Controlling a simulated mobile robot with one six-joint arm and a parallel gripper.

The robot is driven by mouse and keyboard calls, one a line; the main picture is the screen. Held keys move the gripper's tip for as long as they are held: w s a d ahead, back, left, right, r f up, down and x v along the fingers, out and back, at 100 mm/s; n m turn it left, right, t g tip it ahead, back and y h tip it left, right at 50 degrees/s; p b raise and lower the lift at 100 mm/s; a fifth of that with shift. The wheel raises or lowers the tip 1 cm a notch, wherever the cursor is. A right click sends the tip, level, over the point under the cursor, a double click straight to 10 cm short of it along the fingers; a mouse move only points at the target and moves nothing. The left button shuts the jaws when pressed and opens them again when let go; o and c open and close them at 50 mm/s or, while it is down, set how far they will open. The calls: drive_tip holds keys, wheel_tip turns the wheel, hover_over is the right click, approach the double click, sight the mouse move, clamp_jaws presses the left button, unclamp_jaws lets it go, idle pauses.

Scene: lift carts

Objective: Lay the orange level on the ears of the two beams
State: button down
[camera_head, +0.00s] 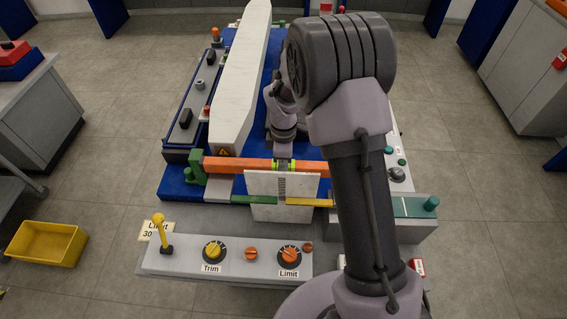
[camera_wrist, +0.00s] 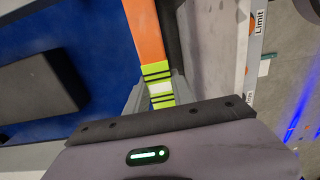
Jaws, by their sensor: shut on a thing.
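The orange level (camera_head: 236,164) lies crosswise in the head view, with a yellow-green banded middle. My gripper (camera_head: 284,166) is shut on it at that band. In the wrist view the orange level (camera_wrist: 145,32) runs up from the jaws. Its left end is close to a green upright piece (camera_head: 197,168); I cannot tell whether they touch. Its right end is hidden behind my arm. A long white beam (camera_head: 240,75) stretches away behind the level on the left. I cannot make out a second beam or which parts are the ears; my arm covers much of the right side.
A white plate (camera_head: 258,184) with a dark scale hangs below the level, beside green (camera_head: 254,200) and yellow (camera_head: 300,202) strips. A control panel (camera_head: 190,263) with knobs and a yellow-topped lever stands in front. A yellow bin (camera_head: 45,243) is on the floor at left.

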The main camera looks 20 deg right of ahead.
drive_tip(key=shift+f+b, duration=0.35)
drive_tip(key=shift+f, duration=0.25)
drive_tip(key=c, duration=1)
unclamp_jaws()
wheel_tip(320, 180, up, 18)
drive_tip(key=p, duration=0.5)
drive_tip(key=shift+f, duration=0.25)
